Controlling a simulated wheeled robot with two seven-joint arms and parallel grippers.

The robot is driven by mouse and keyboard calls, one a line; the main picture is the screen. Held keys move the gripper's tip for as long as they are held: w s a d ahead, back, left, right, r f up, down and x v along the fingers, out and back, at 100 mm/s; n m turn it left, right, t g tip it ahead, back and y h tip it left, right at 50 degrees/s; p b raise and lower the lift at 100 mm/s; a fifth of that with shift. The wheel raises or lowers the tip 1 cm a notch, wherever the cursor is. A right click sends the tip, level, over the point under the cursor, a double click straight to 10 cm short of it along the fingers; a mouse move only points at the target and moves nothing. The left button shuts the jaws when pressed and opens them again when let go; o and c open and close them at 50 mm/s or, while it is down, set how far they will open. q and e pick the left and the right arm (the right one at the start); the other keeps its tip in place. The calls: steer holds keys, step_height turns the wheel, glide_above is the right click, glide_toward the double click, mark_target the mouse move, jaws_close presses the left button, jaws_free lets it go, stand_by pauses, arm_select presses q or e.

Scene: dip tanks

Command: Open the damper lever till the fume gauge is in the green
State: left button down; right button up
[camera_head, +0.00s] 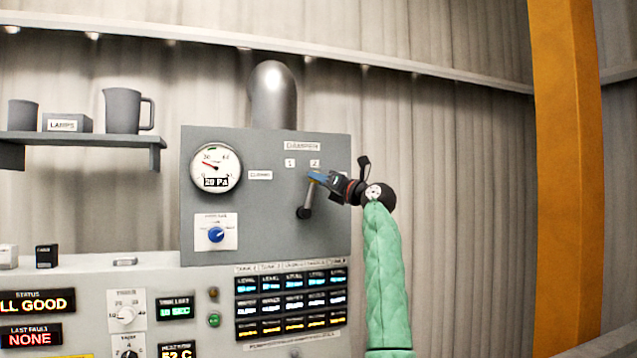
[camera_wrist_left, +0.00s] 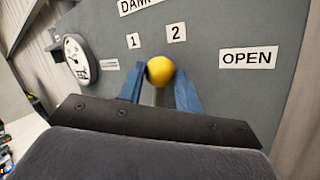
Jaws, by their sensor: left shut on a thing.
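The damper lever (camera_head: 307,200) is a dark rod on the grey panel, rising from a pivot near the bottom and leaning slightly right. My left gripper (camera_head: 317,177) is shut on its upper end. In the left wrist view the lever's yellow knob (camera_wrist_left: 160,71) sits between the blue fingers (camera_wrist_left: 160,88), below the "2" label, with the OPEN label (camera_wrist_left: 248,57) to its right. The fume gauge (camera_head: 215,168) is a round white dial with a red needle pointing up-left; its readout looks like 20 Pa. A small green mark is at the dial's top. My right gripper is not in view.
A CLOSED label (camera_head: 260,175) is left of the lever. A blue knob (camera_head: 216,235) is below the gauge. A control console with lit displays (camera_head: 290,303) stands below the panel. A shelf (camera_head: 80,138) with a jug is left, an orange post (camera_head: 566,180) right.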

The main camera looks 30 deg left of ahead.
arm_select(q)
steer(key=shift+r, duration=0.1)
steer(key=c, duration=1)
jaws_free()
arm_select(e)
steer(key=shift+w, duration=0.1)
arm_select(q)
steer(key=shift+d, duration=0.1)
steer(key=b+v, duration=0.2)
steer(key=v, duration=0.5)
steer(key=shift+d, duration=0.3)
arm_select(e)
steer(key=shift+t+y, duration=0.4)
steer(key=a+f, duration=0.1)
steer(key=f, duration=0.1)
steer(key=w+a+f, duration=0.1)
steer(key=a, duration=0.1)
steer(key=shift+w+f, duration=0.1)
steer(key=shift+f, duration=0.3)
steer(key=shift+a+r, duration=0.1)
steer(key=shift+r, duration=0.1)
